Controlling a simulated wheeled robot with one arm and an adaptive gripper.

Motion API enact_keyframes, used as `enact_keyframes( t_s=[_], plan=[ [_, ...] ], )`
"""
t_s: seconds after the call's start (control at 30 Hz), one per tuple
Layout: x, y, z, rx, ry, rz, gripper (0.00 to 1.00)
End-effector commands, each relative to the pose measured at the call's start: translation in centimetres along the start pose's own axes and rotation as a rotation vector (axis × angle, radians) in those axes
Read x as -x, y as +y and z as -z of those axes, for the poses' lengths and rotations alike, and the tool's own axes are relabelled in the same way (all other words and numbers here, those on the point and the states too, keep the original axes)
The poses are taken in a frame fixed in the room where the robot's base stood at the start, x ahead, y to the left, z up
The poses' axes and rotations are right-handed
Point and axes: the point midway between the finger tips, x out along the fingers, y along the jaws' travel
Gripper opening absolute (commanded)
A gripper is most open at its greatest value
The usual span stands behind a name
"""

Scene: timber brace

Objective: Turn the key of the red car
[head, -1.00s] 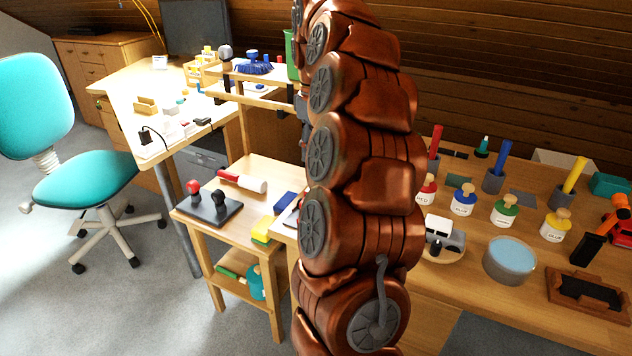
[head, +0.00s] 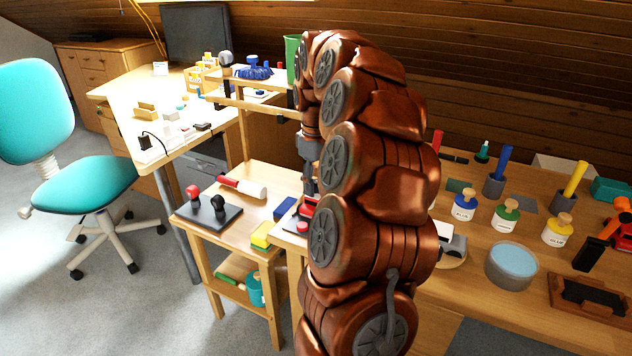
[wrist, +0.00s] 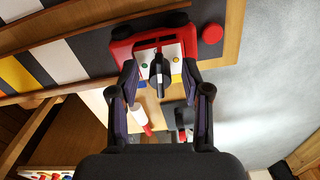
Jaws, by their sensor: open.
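The red car (wrist: 155,42) is at the top of the wrist view, with a white panel facing me. A black key (wrist: 158,76) stands out from the middle of this panel, between small coloured dots. My gripper (wrist: 160,71) is open, with one finger on each side of the key and a gap on both sides. Whether the fingertips reach the key's depth is hard to tell. In the head view only a red part of the car (head: 308,208) shows beside my arm, which hides the rest.
A red round button (wrist: 212,33) is right of the car. Bottles and a round tin (head: 512,262) stand on the right bench.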

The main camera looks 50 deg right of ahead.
Motion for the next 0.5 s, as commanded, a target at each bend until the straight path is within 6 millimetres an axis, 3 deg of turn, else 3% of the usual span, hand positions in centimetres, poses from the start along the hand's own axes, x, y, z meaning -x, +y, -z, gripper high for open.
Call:
enact_keyframes(
  t_s=[0.17, 0.5],
  plan=[
    [0.0, 0.0, -0.02, 0.0, -0.001, 0.0, 0.48],
    [0.0, -0.01, -0.04, 0.0, -0.001, 0.001, 0.12]
  ],
)
